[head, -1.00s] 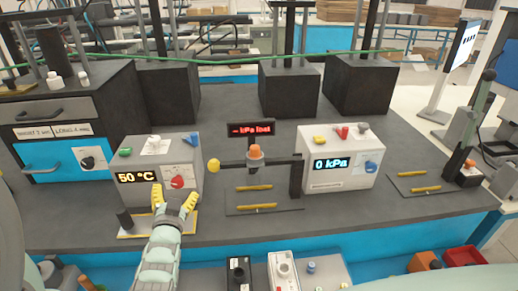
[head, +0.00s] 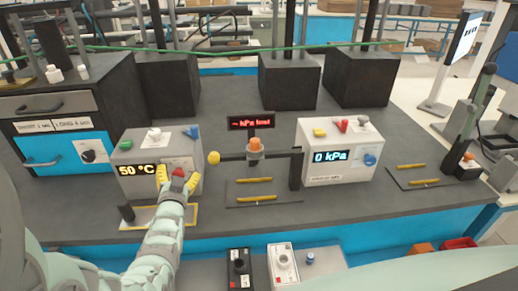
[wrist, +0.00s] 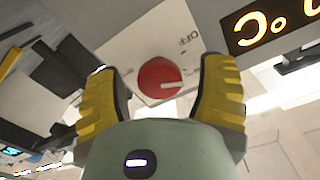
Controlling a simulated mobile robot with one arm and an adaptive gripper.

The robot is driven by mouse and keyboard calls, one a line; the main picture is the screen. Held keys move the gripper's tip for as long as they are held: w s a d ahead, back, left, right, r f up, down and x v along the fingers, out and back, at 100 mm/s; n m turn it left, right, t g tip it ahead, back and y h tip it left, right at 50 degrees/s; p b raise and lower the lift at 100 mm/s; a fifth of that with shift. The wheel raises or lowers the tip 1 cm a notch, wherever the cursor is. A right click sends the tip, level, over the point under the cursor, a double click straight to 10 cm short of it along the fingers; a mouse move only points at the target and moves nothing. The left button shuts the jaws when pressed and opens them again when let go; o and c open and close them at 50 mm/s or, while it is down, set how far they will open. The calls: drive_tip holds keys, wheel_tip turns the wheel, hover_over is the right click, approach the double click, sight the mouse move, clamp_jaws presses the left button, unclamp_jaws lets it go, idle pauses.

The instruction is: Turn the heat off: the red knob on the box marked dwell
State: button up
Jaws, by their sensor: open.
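The red knob (head: 178,173) is on the front of a grey box (head: 126,157) whose display reads 50 °C. I cannot read a dwell marking on it. In the wrist view the round red knob (wrist: 159,78) has a white pointer line toward the right, not lined up with the upside-down OFF print (wrist: 188,40) on its white plate. My gripper (head: 178,183) is open in front of the knob. In the wrist view my gripper's yellow fingers (wrist: 163,98) stand on both sides of the knob, with gaps; contact does not show.
Green, white and blue controls sit on the box's top. A yellow-edged tray (head: 148,218) with a black post lies below it. A horizontal bar with a yellow ball (head: 213,158) is close on the right. A second box (head: 320,170) reading 0 kPa stands further right.

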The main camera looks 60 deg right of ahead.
drive_tip(key=shift+c, duration=0.3)
drive_tip(key=c, duration=1.1)
drive_tip(key=shift+w+r+n+p, duration=0.15)
drive_tip(key=shift+n+p, duration=0.25)
drive_tip(key=shift+n, duration=0.5)
drive_tip(key=n, duration=0.3)
drive_tip(key=shift+a+p, duration=0.1)
drive_tip(key=shift+p, duration=0.25)
drive_tip(key=o, duration=1.2)
drive_tip(key=shift+c, duration=0.2)
drive_tip(key=v, duration=1.2)
